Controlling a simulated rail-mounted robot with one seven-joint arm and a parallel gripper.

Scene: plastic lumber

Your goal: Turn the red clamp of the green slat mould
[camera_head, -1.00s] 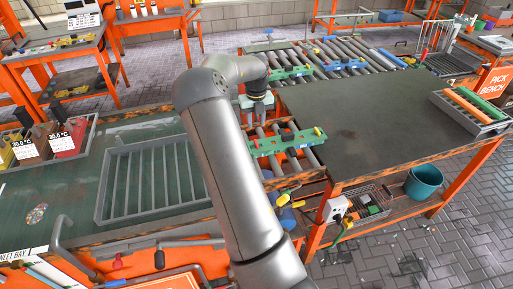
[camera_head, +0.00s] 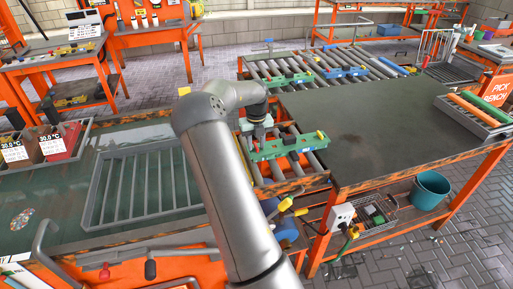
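A green slat mould (camera_head: 290,146) lies across the rollers at the near end of the conveyor, beside the dark bench top. A red clamp (camera_head: 257,145) stands at its left end, and a yellow part shows at its right end. My gripper (camera_head: 257,131) is just above and behind the left end of this mould, close to the red clamp. Its fingers are small and mostly hidden, so I cannot tell whether they are open or touch the clamp. A second green slat mould (camera_head: 288,80) and a blue mould (camera_head: 343,72) lie farther back on the rollers.
The dark bench top (camera_head: 360,120) right of the mould is mostly clear. A grey tray with orange and green slats (camera_head: 489,109) stands at its right end. A grey rack (camera_head: 145,185) lies on the left table. A teal bucket (camera_head: 430,188) sits on the lower shelf.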

